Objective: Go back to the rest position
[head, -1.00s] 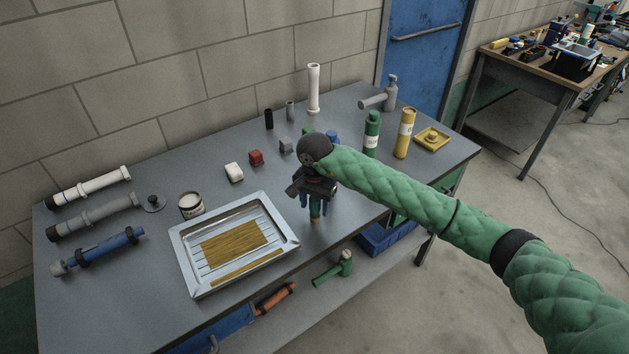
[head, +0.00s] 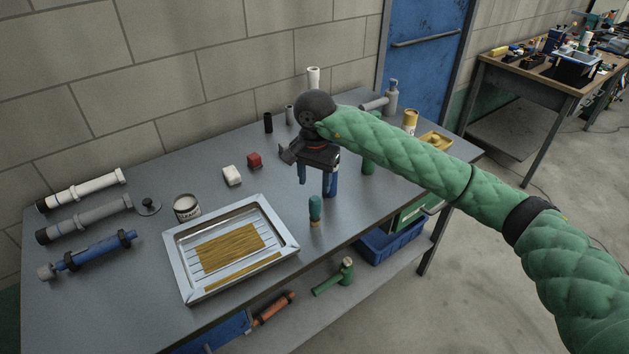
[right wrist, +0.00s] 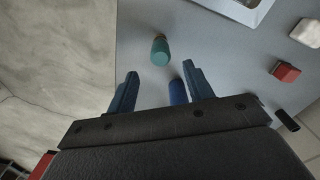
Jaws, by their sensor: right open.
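My right gripper (head: 316,190) is open and empty, held above the grey workbench (head: 130,290). Its blue fingers point down in the head view. A small teal object with a tan base (head: 315,210) stands upright on the bench just below and in front of the fingers, apart from them. It also shows beyond the fingertips in the right wrist view (right wrist: 160,50). A blue cylinder (right wrist: 178,92) shows between the fingers in the right wrist view; in the head view it is hidden behind my gripper. My left gripper is in neither view.
A metal tray (head: 177,270) lies left of the teal object. A white block (head: 232,176), a red block (head: 254,160) and a black cylinder (head: 268,122) stand behind.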

